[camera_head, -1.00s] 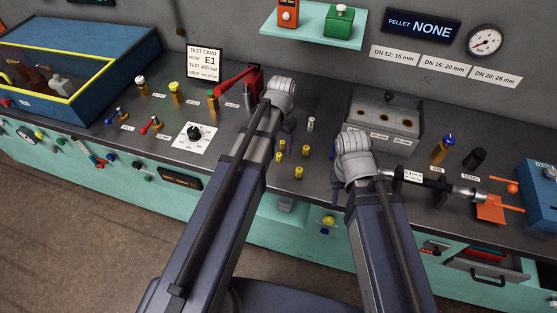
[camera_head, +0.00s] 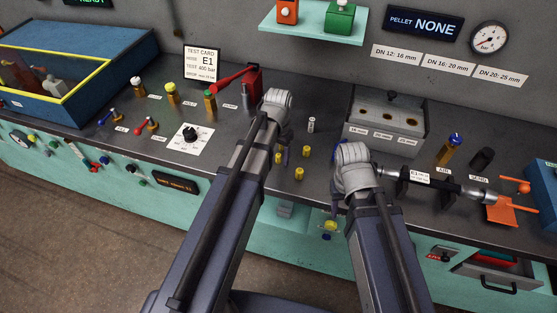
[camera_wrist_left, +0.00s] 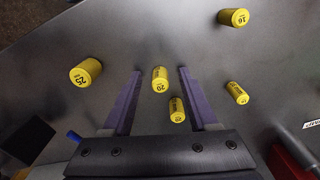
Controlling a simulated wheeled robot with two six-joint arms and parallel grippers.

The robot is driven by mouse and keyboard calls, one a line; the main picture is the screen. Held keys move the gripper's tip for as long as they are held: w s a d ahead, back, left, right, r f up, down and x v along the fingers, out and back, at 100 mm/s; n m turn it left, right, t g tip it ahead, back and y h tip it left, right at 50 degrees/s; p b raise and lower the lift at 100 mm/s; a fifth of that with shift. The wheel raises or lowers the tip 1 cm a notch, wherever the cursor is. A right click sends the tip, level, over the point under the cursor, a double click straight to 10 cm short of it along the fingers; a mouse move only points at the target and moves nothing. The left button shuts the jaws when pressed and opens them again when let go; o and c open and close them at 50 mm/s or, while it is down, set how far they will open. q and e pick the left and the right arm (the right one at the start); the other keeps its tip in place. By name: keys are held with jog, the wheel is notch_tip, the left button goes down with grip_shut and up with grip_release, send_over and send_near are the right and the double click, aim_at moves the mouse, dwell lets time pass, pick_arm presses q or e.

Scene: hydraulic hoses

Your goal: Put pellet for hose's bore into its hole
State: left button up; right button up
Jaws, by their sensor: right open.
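Several yellow pellets stand on the bench between my arms, one of them near the front (camera_head: 299,173). The grey block with holes (camera_head: 418,142) stands behind my right wrist. The hose labelled E1 (camera_head: 446,186) lies to its right. My right gripper (camera_head: 338,206) is open, mostly hidden by its wrist.
The test card (camera_head: 201,64) reads E1, and the pellet display (camera_head: 422,25) reads NONE. Valves, a dial plate (camera_head: 190,138) and a blue bin (camera_head: 130,52) occupy the left.

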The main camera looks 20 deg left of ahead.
aim_at(278, 155)
pick_arm(q)
grip_shut()
dwell(0.4)
jog(key=shift+r, duration=0.15)
notch_tip(278, 155, up, 10)
jog(key=p, duration=1)
